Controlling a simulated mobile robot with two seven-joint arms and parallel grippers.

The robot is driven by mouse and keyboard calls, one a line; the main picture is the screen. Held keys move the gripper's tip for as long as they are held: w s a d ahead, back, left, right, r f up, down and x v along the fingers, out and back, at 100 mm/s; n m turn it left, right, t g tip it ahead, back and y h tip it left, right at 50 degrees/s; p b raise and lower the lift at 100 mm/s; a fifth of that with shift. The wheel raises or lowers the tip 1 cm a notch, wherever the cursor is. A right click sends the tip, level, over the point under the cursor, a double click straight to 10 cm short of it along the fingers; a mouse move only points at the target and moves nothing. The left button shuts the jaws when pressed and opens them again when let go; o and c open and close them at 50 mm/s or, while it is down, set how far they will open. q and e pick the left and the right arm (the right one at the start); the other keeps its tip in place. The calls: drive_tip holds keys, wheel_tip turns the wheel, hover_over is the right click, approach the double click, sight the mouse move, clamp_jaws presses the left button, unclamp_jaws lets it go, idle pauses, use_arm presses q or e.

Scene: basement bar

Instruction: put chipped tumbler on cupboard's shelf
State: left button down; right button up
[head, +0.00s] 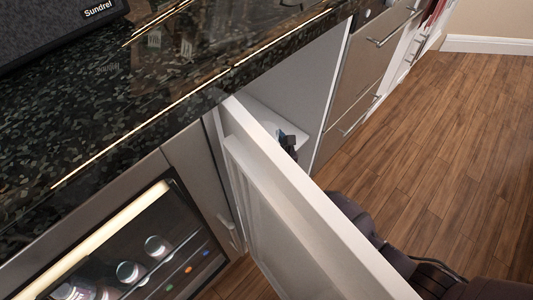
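The cupboard stands open under the dark counter, and its white door (305,215) swings out toward me. A pale shelf (262,117) shows inside, partly hidden by the door. My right arm comes in from the lower right and passes behind the door. The dark tip of my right gripper (288,141) shows inside the cupboard, just above the shelf. A small bluish patch shows at the gripper; I cannot tell whether it is the chipped tumbler or part of the gripper. The fingers are too small and hidden to judge. My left gripper is out of view.
The speckled counter (110,125) carries a black speaker (60,30) and faint clear shapes, perhaps glasses. A glass-fronted cooler (135,255) stands left of the cupboard. Drawers (370,50) lie to its right. The wooden floor (460,150) at right is clear.

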wheel_tip(320, 180, down, 2)
drive_tip(key=shift+f+b, duration=0.15)
drive_tip(key=shift+b, duration=0.2)
wheel_tip(320, 180, down, 4)
drive_tip(key=shift+r+b, duration=0.2)
drive_tip(key=shift+b, duration=0.75)
drive_tip(key=shift+f, duration=0.3)
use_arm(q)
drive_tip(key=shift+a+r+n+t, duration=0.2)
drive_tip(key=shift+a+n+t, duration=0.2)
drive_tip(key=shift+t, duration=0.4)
use_arm(e)
drive_tip(key=shift+r, duration=0.15)
drive_tip(key=shift+w, duration=0.1)
drive_tip(key=o, duration=1)
drive_tip(key=shift+o, duration=0.2)
